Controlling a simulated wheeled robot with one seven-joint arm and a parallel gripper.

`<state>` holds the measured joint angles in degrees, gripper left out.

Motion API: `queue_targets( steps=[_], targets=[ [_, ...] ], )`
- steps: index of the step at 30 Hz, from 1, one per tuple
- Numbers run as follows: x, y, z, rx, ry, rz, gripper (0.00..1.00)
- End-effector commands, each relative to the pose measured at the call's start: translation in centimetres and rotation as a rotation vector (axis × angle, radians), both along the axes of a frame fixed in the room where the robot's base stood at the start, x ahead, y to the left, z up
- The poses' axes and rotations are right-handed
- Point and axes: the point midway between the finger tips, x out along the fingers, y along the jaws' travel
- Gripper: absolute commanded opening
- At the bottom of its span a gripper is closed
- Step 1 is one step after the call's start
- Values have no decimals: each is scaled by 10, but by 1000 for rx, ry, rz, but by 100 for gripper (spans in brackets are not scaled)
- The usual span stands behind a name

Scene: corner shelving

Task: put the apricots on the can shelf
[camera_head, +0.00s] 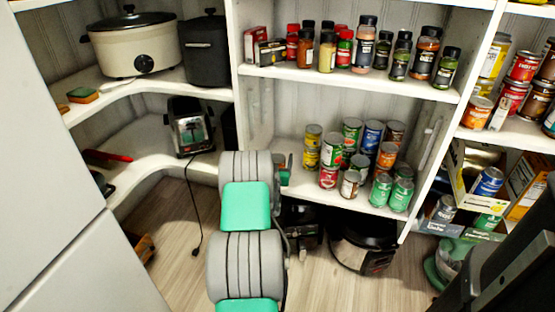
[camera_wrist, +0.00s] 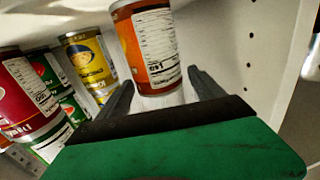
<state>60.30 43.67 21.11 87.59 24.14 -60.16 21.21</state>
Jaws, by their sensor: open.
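An orange can with a white label (camera_wrist: 147,45), probably the apricots, shows between the fingers of my gripper (camera_wrist: 163,90) in the wrist view. I cannot read its name. The jaws are open, with one dark finger on each side of the can. In the head view my gripper (camera_head: 284,172) is at the left end of the can shelf (camera_head: 345,203), partly behind my arm. The orange can is not clear there. Yellow cans (camera_head: 312,148) stand just right of my gripper, and one yellow can (camera_wrist: 88,62) also shows in the wrist view.
Several red, green and blue cans (camera_head: 373,137) fill the middle of the can shelf. A white side panel (camera_wrist: 235,40) is close to my gripper. Spice jars (camera_head: 366,45) stand on the shelf above. A toaster (camera_head: 189,127) is left, and a dark cooker (camera_head: 362,248) is below.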

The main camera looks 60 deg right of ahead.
Motion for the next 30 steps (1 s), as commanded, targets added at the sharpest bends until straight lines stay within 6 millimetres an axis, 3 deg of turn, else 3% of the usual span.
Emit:
queue_targets(
  steps=[5,7,18,25,28,30],
  targets=[
    [0,1,4,0,0,0,77],
    [-2,9,2,2,1,0,77],
    [-29,95,-1,-1,2,4,77],
    [-37,114,1,0,0,1,77],
    [-31,116,7,12,-4,-5,77],
    [-15,123,17,54,-6,-18,77]
  ],
)
